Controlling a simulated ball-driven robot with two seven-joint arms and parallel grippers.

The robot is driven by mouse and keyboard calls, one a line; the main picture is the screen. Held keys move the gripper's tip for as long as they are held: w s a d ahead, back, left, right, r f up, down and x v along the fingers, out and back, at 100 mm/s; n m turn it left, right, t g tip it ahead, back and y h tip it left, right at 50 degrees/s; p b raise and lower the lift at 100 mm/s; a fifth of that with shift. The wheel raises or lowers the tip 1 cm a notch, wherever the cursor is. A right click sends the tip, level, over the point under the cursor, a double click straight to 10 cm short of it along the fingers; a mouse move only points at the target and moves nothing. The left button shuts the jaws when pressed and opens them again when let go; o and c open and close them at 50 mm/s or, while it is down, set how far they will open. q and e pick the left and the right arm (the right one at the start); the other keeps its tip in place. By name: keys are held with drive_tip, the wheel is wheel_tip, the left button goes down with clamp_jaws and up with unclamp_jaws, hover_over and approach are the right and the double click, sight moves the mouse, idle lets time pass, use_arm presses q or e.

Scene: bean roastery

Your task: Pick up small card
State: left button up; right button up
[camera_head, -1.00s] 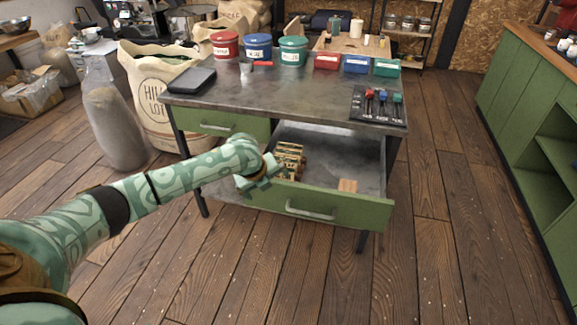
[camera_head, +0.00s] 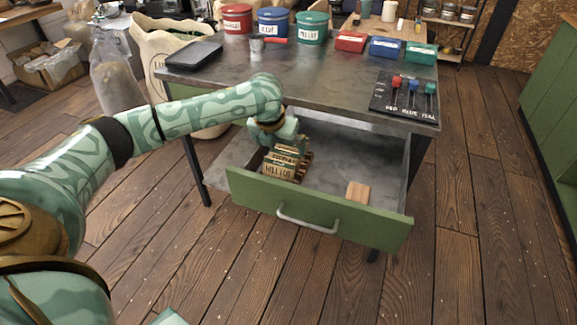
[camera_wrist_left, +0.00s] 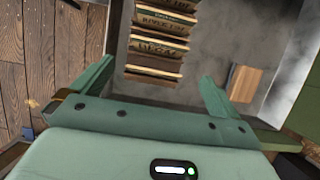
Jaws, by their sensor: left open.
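Several upright tan cards with dark printed lettering stand in a row in a wooden holder (camera_head: 306,160) at the left of the open drawer (camera_head: 340,217). The front card (camera_head: 278,171) is the largest in view. The cards (camera_wrist_left: 160,46) also show in the left wrist view, as stacked edges. My left gripper (camera_wrist_left: 157,80) is open and empty, with the card row between and beyond its fingers. In the head view it is over the back of the row, its fingertips partly hidden. I cannot tell which card is the small one. My right gripper is out of view.
A flat wooden piece (camera_head: 358,193) lies at the drawer's right. The metal tabletop (camera_head: 310,78) is above the drawer's back. The drawer's middle is clear.

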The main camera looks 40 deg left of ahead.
sight(285, 160)
use_arm(q)
drive_tip(key=b+x, duration=0.1)
drive_tip(key=x, duration=0.2)
drive_tip(key=shift+w+f, duration=0.1)
drive_tip(key=shift+f, duration=0.2)
drive_tip(key=shift+w+f+b, duration=0.15)
drive_tip(key=shift+f+b, duration=0.1)
drive_tip(key=shift+b, duration=0.1)
drive_tip(key=b+x, duration=0.3)
drive_tip(key=x, duration=0.2)
drive_tip(key=shift+a+f+b, duration=0.1)
drive_tip(key=shift+a+b, duration=0.05)
drive_tip(key=shift+b, duration=0.15)
drive_tip(key=shift+r, duration=0.25)
drive_tip(key=shift+c, duration=0.3)
drive_tip(key=c, duration=0.8)
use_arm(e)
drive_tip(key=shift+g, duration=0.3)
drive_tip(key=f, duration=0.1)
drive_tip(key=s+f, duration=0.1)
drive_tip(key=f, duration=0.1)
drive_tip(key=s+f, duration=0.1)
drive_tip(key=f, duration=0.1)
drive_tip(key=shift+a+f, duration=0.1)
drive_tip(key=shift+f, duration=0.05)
